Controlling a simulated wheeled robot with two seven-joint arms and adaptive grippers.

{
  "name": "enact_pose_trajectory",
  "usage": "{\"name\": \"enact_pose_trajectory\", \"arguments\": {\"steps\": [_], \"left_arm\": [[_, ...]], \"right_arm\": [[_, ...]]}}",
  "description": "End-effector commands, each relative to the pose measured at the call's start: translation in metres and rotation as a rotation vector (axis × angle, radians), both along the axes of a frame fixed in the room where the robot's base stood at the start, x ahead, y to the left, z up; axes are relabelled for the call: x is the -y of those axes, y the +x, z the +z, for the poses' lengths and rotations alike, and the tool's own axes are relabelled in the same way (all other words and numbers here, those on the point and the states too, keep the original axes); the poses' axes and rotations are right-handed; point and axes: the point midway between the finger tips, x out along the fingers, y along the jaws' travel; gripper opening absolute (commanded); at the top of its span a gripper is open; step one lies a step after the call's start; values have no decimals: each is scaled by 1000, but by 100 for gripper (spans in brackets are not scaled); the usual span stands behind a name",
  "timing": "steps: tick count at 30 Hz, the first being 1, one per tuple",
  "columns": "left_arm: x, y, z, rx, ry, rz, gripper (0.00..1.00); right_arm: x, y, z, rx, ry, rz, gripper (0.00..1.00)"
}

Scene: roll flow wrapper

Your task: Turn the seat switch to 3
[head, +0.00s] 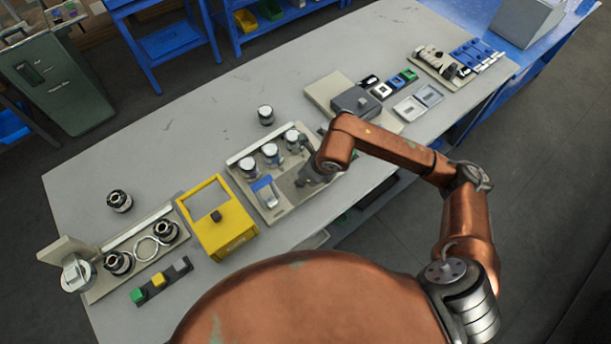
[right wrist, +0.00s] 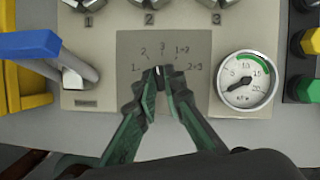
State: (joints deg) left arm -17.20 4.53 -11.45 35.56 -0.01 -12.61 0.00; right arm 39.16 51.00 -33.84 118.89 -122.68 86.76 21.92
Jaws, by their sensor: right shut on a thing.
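The seat switch (right wrist: 160,78) is a small dark knob on a grey plate in the right wrist view. My right gripper (right wrist: 160,74) is shut on the knob, a green finger on each side. The knob's visible part looks roughly upright, toward the 3; the fingers hide the rest, so its exact setting is unclear. In the head view my right gripper (head: 303,182) is at the right part of the beige station (head: 282,212). My left gripper is out of view.
A round gauge (right wrist: 247,80) sits right of the dial, and a blue-handled lever (right wrist: 40,45) left of it. Numbered round seats line the station's back edge. A yellow frame (head: 230,237) stands to the left, and green and yellow buttons (right wrist: 307,88) to the right.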

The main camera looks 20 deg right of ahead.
Motion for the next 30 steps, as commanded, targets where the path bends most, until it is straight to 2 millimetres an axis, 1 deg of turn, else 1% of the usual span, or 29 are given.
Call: {"name": "enact_pose_trajectory", "arguments": {"steps": [1, 6, 12, 18, 30], "left_arm": [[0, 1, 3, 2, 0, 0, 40], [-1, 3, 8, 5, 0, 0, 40], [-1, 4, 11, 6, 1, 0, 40], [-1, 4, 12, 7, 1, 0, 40], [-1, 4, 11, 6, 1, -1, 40]], "right_arm": [[1, 4, 4, 13, -1, -39, 0], [0, 4, 4, 14, 1, -145, 0], [-1, 5, 4, 15, 2, -228, 0], [0, 5, 4, 16, 3, -265, 0], [-1, 6, 4, 18, 4, -270, 0]]}}
